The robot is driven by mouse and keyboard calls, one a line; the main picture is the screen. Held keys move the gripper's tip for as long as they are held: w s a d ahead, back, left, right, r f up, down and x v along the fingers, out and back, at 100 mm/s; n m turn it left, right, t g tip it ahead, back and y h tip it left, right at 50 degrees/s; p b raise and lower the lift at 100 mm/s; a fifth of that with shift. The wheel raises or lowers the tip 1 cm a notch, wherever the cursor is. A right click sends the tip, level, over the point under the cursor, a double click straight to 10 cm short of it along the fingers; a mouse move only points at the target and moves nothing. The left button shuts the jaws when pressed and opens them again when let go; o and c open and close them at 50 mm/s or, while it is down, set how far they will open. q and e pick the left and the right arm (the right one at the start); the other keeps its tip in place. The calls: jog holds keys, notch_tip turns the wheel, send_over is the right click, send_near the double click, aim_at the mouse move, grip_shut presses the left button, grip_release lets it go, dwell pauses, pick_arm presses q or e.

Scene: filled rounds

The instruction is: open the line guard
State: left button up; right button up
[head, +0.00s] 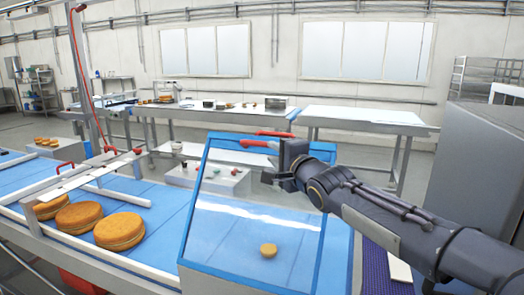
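The line guard (250,222) is a clear panel in a blue frame, standing over the blue conveyor belt at the centre of the head view. Its panel slopes, with the top edge farther back. A red handle (257,143) is at its top edge. My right gripper (272,163) comes in from the right and is at the handle and the frame's upper right corner. Its dark fingers partly overlap the handle and frame, so I cannot tell whether they are closed on it. My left gripper is not in view.
Several round golden cakes (119,231) lie on the belt left of the guard. A small round piece (268,250) shows through the panel. A control box with buttons (207,180) stands behind. A red hose (84,75) hangs at left, and a grey cabinet (478,165) stands at right.

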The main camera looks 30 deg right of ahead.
aim_at(265, 145)
jog(key=w+p, duration=0.2)
jog(key=shift+w+d+r, duration=0.2)
jog(key=shift+w+r, duration=0.15)
jog(key=w, duration=0.1)
jog(key=w+p, duration=0.1)
jog(key=w, duration=0.2)
jog(key=shift+w+d+f, duration=0.25)
jog(key=shift+w, duration=0.15)
grip_shut()
